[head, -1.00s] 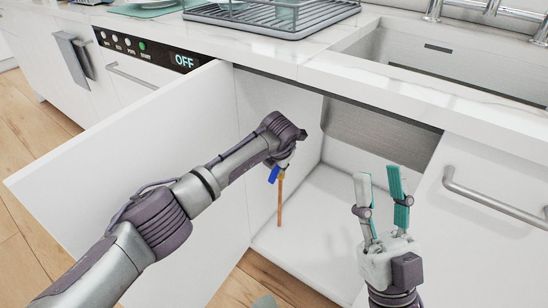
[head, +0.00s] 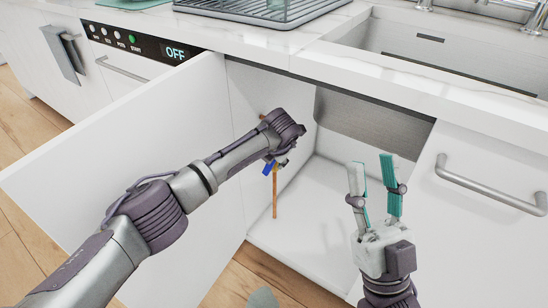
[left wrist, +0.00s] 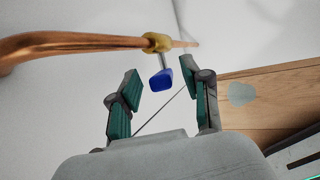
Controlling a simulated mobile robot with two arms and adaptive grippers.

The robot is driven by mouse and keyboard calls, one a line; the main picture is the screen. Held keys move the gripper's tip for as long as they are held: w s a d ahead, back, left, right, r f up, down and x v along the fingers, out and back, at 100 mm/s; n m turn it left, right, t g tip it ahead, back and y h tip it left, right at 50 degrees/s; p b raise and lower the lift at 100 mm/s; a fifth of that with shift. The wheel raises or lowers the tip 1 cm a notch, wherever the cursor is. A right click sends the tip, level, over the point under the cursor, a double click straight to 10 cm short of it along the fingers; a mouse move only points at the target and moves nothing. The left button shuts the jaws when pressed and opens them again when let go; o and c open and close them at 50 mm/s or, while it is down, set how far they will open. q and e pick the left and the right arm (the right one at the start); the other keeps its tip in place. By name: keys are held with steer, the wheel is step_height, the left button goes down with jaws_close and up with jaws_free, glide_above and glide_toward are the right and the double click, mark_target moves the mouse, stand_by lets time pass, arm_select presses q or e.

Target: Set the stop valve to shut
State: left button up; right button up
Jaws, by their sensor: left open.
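The stop valve has a brass body (left wrist: 157,42) on a copper pipe and a blue handle (left wrist: 161,80) on a short stem. The blue handle also shows in the head view (head: 268,168), just below my left wrist. I cannot tell the handle's angle to the pipe for sure. My left gripper (left wrist: 160,73) is open, with one finger on each side of the blue handle and gaps between; in the head view its fingers are mostly hidden by the wrist. My right gripper (head: 372,162) is open and empty, in front of the cabinet opening.
The copper pipe (head: 275,195) runs down inside the open sink cabinet; its top shows above my arm. The open door (head: 130,150) stands left of my left arm. The cabinet floor (head: 310,215) is clear. The counter edge (head: 380,80) and sink are above.

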arm_select(q)
step_height(320, 180, up, 10)
steer(key=shift+f, duration=0.1)
stand_by(0.4)
